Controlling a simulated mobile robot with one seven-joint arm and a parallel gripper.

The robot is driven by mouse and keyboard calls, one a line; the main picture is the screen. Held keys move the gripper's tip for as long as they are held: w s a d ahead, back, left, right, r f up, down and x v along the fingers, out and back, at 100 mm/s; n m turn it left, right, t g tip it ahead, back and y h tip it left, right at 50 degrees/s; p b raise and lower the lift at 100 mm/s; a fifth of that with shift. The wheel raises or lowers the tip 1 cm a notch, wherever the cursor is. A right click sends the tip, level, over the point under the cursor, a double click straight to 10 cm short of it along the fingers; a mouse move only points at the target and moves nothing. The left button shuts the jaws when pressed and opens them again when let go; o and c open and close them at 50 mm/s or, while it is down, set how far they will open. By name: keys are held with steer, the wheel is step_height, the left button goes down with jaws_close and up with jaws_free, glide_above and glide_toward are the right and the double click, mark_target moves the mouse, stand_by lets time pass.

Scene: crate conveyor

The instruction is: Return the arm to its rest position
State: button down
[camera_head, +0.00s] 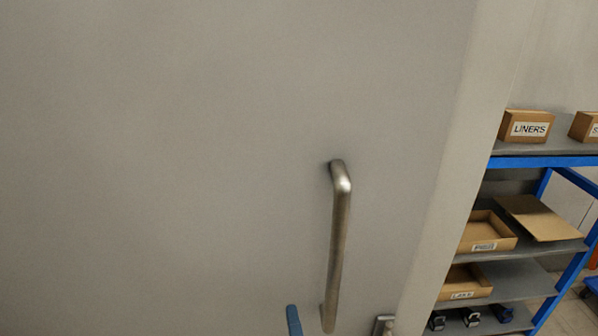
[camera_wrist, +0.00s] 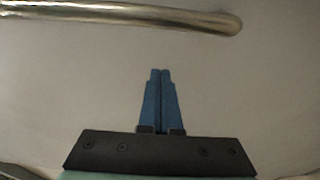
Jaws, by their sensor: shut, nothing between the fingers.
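My gripper (camera_wrist: 160,72) shows in the wrist view with its two blue fingers together and nothing between them. It points at a plain grey door surface. A metal bar handle (camera_wrist: 130,14) runs across the top of that view, apart from the fingertips. In the head view the same handle (camera_head: 339,245) stands upright on the grey door (camera_head: 200,150). A blue fingertip (camera_head: 293,320) of my gripper shows at the bottom edge, just left of the handle's lower end. The rest of my arm is hidden below the head view.
A smaller metal fitting (camera_head: 383,325) sits low near the door's right edge. To the right stands a blue-framed shelf (camera_head: 540,162) with a box labelled LINERS (camera_head: 527,126), open cardboard trays (camera_head: 487,232) and several small dark items. Some floor (camera_head: 575,318) shows at the lower right.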

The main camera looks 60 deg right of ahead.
steer(key=b+v, duration=0.3)
steer(key=v, duration=0.4)
steer(key=shift+s, duration=0.55)
